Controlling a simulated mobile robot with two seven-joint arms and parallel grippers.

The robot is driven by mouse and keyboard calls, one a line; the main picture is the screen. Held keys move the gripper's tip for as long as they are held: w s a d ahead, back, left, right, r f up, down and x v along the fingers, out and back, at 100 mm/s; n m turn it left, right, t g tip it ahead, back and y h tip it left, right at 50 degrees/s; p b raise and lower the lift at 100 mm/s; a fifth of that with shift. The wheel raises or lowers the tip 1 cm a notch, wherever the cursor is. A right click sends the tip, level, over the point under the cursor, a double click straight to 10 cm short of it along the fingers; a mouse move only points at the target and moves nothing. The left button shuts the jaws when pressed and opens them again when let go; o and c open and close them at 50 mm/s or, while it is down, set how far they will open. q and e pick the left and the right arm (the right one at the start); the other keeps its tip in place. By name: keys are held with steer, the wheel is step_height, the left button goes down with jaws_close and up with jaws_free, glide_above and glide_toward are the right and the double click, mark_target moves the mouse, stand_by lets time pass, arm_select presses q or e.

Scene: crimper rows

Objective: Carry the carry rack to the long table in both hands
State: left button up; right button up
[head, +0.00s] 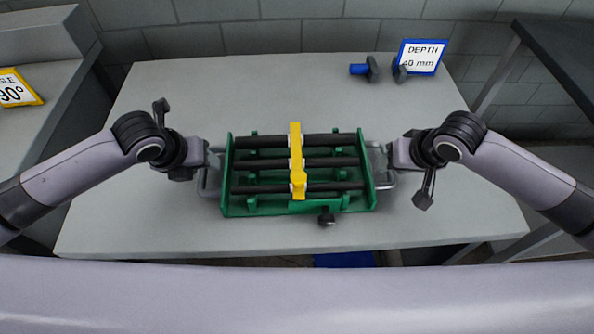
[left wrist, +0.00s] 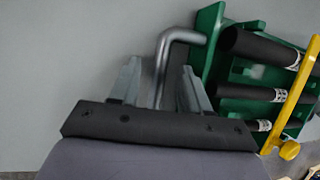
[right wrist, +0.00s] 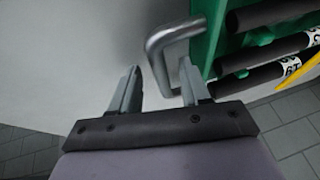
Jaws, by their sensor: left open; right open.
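The carry rack is a green frame (head: 225,190) with several black rods across it and a yellow bar (head: 295,150) over the middle. It rests on a grey table (head: 430,215) and has a metal loop handle at each end. My left gripper (head: 207,160) is open at the left handle (left wrist: 180,37); in the left wrist view the handle passes between the fingers (left wrist: 160,85). My right gripper (head: 385,155) is open at the right handle (right wrist: 165,40); in the right wrist view the handle's bar reaches between its fingers (right wrist: 162,85). Contact with either handle cannot be told.
A sign reading DEPTH 40 mm (head: 421,57) stands at the table's back right, beside a blue-handled tool (head: 365,69). A grey surface with a 90° sign (head: 18,88) is at left. A dark table (head: 560,50) is at right. A dark knob (head: 326,217) sits at the rack's front.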

arm_select(q)
steer(key=shift+f, duration=0.2)
arm_select(e)
steer(key=shift+a+f, duration=0.1)
steer(key=shift+f, duration=0.1)
arm_select(q)
jaws_close()
arm_select(e)
jaws_close()
steer(key=shift+w, duration=0.1)
stand_by(0.8)
arm_select(q)
steer(key=shift+w+r, duration=0.2)
steer(key=shift+r, duration=0.05)
arm_select(e)
steer(key=shift+w+r, duration=0.1)
steer(key=shift+r, duration=0.15)
